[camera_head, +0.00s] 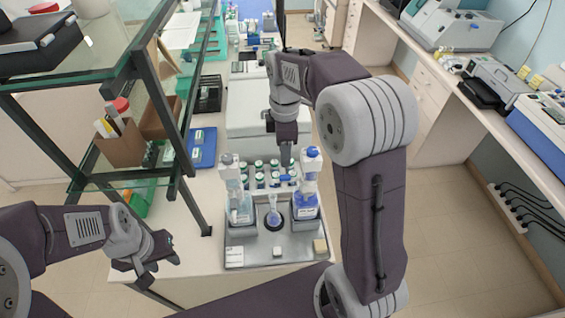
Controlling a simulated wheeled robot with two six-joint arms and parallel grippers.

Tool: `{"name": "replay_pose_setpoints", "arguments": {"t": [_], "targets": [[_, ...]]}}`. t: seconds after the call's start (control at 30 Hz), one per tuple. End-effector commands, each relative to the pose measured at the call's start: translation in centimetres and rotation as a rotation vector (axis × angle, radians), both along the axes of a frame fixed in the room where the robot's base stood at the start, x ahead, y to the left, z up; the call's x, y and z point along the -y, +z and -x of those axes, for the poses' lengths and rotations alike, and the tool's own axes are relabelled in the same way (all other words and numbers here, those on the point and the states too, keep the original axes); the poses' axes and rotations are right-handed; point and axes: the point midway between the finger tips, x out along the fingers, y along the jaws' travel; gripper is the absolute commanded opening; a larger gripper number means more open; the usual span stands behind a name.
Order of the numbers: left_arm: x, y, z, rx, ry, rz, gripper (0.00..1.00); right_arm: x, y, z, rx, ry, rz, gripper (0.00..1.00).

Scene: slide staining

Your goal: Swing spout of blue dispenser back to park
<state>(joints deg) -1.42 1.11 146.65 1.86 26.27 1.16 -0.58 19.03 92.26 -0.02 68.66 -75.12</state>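The blue dispenser (306,202) stands upright at the right of a grey staining station (290,246). It has a blue-topped pump head and blue liquid in its bottle. Its spout is too small to make out clearly. A second, clear dispenser (237,197) stands at the left of the station. My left gripper (160,264) is open and empty, left of the station.
Several green-and-white vials (259,174) stand behind the dispensers, close to my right gripper. A white box (247,105) is farther back. A dark-framed glass shelf (100,80) rises at the left. A blue tray (203,148) lies beside it. A bench with instruments runs along the right.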

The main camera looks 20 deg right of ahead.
Motion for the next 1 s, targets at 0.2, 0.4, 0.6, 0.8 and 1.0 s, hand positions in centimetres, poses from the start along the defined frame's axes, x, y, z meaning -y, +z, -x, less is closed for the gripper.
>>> {"name": "replay_pose_setpoints", "arguments": {"t": [0.2, 0.4, 0.6, 0.8, 1.0], "targets": [[0.0, 0.2, 0.0, -0.001, 0.000, 0.000, 0.38, 0.0, -1.2, 0.1, -0.006, 0.004, -0.001, 0.38], [0.0, 1.2, 0.0, 0.000, 0.000, 0.000, 0.38, 0.0, -5.3, 0.2, -0.009, 0.003, 0.000, 0.38], [0.0, 1.9, 0.0, 0.000, 0.000, 0.000, 0.38, 0.0, -8.4, 0.2, -0.005, 0.003, 0.000, 0.38], [0.0, 1.9, 0.0, 0.000, 0.000, 0.000, 0.38, 0.0, -9.2, 0.1, -0.001, 0.002, 0.000, 0.38], [0.0, 1.9, 0.0, 0.000, 0.000, 0.000, 0.38, 0.0, -9.2, 0.1, -0.001, 0.002, 0.000, 0.19]]}}
